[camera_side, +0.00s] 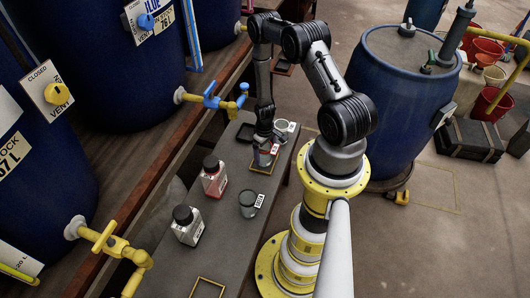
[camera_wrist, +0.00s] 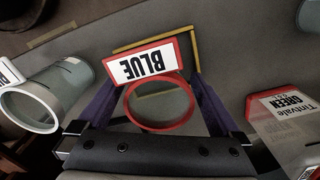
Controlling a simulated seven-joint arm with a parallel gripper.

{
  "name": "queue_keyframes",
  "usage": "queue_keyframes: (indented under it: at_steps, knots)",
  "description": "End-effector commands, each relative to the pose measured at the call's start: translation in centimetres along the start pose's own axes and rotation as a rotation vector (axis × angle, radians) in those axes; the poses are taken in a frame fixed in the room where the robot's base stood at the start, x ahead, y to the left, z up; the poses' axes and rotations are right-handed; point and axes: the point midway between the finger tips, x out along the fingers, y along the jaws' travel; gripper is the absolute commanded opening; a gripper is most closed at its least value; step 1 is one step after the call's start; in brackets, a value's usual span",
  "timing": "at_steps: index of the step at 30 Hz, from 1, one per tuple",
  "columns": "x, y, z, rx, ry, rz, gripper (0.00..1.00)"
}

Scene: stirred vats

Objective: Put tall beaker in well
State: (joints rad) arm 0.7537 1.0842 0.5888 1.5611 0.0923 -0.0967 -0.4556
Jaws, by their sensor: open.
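A clear beaker with a red rim and a red-framed BLUE label stands between the fingers of my gripper (camera_side: 266,142). In the wrist view, the red-rimmed beaker (camera_wrist: 160,106) is seen from above, with a purple finger on each side. My gripper is open around it. In the side view, the beaker (camera_side: 263,158) is partly hidden by the gripper, at a yellow square outline (camera_side: 258,171). A white-rimmed beaker (camera_side: 283,126) stands just behind; it also shows in the wrist view (camera_wrist: 52,90). I cannot tell which recess is the well; a dark square (camera_side: 245,133) lies at the far left.
A red-labelled bottle (camera_side: 213,178), a black-capped bottle (camera_side: 187,226) and a small grey beaker (camera_side: 248,204) stand on the bench nearby. Another yellow outline (camera_side: 208,288) lies empty at the front. Yellow and blue taps (camera_side: 214,99) jut out from the vats at left.

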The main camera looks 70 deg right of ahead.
Motion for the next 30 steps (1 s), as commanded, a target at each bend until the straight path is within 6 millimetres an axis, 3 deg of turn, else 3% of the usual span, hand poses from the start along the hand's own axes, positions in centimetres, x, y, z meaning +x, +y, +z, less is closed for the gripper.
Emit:
queue_keyframes:
  at_steps: [8, 21, 30]
  knots:
    - [-1.2, 0.0, -0.1, 0.001, 0.002, 0.001, 1.00]
    - [-9.8, 0.0, -0.1, 0.001, 0.003, 0.001, 1.00]
    - [-12.0, 0.0, 0.0, 0.000, 0.000, 0.000, 1.00]
